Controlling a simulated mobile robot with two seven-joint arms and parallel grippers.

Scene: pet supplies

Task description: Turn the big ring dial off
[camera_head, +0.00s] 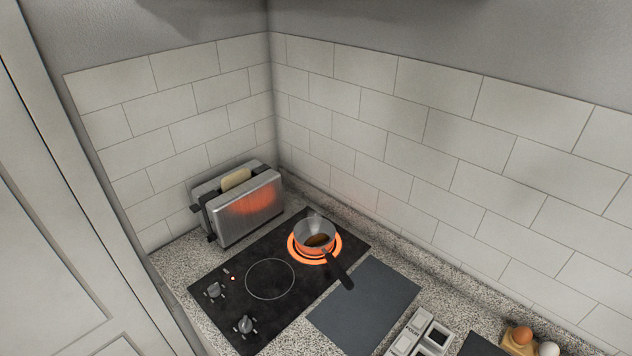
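A black cooktop (310,285) lies on the speckled counter. Its back ring (337,238) glows orange, with a small metal saucepan (303,237) on it; something brown is in the pan. The front ring (250,289) is a thin pale outline, unlit and bare. Two grey dials sit at the cooktop's front-left end: one dial (214,290) further left and one dial (245,325) lower down. A small red light (233,278) shows beside the further-left dial. I cannot read the dial markings. Neither gripper is in view.
A metal toaster (230,215) with bread stands behind the cooktop's left side. The pan's black handle (340,275) points toward a dark grey board (365,308). Pale containers (405,343) and eggs (521,335) are at lower right. A tall panelled door (50,240) stands at left.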

